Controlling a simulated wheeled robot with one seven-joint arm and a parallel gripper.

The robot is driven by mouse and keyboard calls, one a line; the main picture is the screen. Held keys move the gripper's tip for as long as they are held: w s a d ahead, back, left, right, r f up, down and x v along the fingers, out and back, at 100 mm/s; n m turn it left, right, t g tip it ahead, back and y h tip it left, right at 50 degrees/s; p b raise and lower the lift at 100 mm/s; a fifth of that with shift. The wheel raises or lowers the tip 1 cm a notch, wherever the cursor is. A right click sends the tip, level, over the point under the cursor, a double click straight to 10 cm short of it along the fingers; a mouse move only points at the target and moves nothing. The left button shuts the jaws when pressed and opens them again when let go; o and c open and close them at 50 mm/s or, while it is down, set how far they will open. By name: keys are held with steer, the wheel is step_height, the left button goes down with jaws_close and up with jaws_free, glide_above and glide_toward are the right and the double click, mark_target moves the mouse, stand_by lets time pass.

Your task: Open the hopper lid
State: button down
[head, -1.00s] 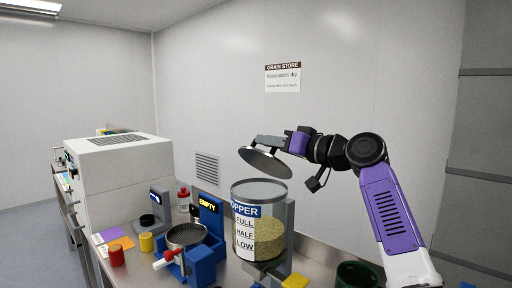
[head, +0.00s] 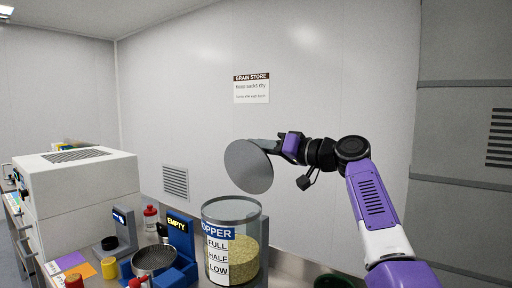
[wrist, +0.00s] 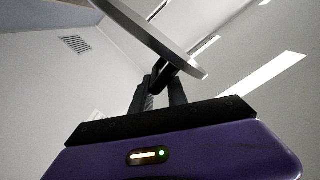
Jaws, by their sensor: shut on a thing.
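The hopper (head: 222,258) is a clear cylinder with a level label, holding yellowish grain to about the half mark. Its top is uncovered. The hopper lid (head: 248,167) is a grey disc held above the hopper, tilted steeply so its flat face shows. My gripper (head: 278,146) is shut on the lid at its upper right edge; the fingertips are partly hidden. In the wrist view the lid (wrist: 150,25) shows as a thin grey plate edge-on, with my gripper (wrist: 160,75) shut at a dark piece under it.
A blue device with an "EMPTY" display (head: 178,228) and a round pan (head: 154,258) stand left of the hopper. A white cabinet (head: 80,185) stands further left. The wall behind is bare apart from a sign (head: 251,89) and a vent (head: 175,182).

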steer(key=shift+w+d+f, duration=0.1)
steer(key=shift+d+f, duration=0.05)
steer(key=shift+f, duration=0.4)
steer(key=shift+w+d+f, duration=0.1)
steer(key=shift+d+f, duration=0.05)
steer(key=shift+f, duration=0.35)
steer(key=c, duration=1.5)
jaws_free()
steer(key=shift+o, duration=0.2)
steer(key=shift+s+a, duration=0.1)
steer(key=shift+a, duration=0.05)
steer(key=r+b+v, duration=0.1)
steer(key=b+v, duration=0.1)
steer(key=v, duration=0.6)
steer(key=shift+b, duration=0.4)
steer(key=shift+r, duration=0.2)
